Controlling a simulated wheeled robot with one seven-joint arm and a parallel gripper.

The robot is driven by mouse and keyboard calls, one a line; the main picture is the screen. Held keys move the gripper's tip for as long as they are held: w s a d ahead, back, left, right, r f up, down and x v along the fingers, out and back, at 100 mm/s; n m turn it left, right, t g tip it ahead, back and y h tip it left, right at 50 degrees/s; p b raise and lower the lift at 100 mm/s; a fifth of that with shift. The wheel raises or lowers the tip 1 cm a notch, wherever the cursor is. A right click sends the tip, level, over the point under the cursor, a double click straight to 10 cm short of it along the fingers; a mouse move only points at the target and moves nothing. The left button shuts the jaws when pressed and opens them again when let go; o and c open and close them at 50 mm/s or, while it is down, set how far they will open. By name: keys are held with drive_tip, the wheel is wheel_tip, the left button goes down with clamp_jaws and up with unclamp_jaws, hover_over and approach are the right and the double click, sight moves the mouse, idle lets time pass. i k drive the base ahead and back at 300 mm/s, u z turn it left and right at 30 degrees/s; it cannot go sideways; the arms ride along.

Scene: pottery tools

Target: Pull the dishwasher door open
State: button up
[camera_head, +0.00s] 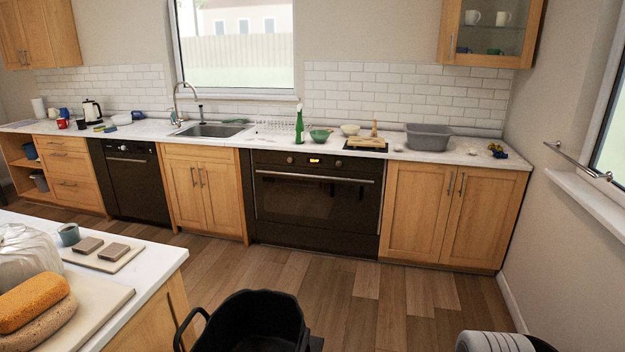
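The dishwasher (135,185) is the black appliance under the counter on the left, between a wooden drawer unit and the sink cabinet. Its front door is shut and upright. A thin light handle bar (127,160) runs across the upper part of the door, below a dark control strip. My gripper is not in view, so its opening and what it may hold cannot be told.
A black oven (315,205) stands right of the sink cabinet (200,190). An island counter (150,258) fills the lower left. A black tub-like thing with a handle (250,325) is at the bottom middle. Wooden floor (215,265) is clear before the appliances.

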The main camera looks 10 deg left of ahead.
sight(135, 173)
drive_tip(key=i, duration=4.1)
drive_tip(key=u, duration=2.75)
drive_tip(key=i, duration=3.45)
drive_tip(key=z, duration=1.2)
drive_tip(key=i, duration=0.35)
drive_tip(key=u, duration=0.2)
